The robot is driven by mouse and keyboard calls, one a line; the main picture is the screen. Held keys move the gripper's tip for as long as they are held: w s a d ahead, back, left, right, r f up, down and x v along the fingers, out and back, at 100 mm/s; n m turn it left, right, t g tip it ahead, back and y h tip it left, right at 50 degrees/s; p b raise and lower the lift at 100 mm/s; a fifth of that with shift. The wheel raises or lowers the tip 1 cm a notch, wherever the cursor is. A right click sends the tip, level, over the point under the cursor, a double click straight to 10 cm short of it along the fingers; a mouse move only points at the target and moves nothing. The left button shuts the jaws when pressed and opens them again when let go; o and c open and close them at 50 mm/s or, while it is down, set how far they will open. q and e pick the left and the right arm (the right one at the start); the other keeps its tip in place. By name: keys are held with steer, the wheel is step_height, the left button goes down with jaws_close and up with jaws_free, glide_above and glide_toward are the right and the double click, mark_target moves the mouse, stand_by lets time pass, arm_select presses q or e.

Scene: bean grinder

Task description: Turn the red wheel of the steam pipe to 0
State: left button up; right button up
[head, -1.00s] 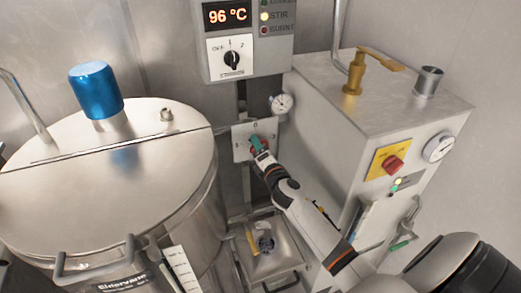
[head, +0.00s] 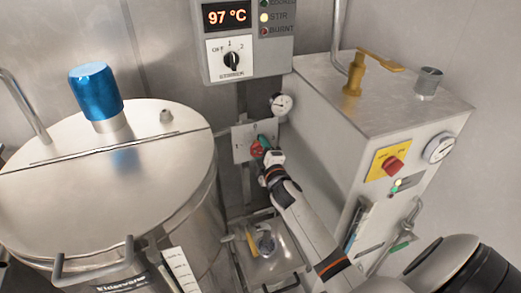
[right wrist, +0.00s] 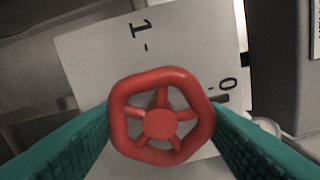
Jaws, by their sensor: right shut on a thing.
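The red wheel (head: 257,149) sits in front of a pale square plate (head: 239,154) on the back wall. In the right wrist view the red wheel (right wrist: 160,124) has several spokes and a round hub. The plate (right wrist: 92,62) carries a 1 above the wheel and a 0 to its right, each with a dark tick. My right gripper (head: 262,143) reaches the wheel with teal fingers. In the right wrist view my right gripper (right wrist: 160,112) has one finger on each side of the rim, shut on the wheel. My left gripper is out of view.
A large steel kettle (head: 160,165) stands at left. A control box (head: 250,70) reading 97 °C hangs above the plate. A steel cabinet (head: 375,108) with a brass tap (head: 355,72) stands close at right. A small gauge (head: 281,104) is just right of the plate.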

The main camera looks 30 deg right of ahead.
stand_by(0.6)
steer(key=o, duration=1)
steer(key=b+v, duration=0.2)
steer(key=v, duration=1)
steer(key=shift+s, duration=0.1)
steer(key=shift+f, duration=0.1)
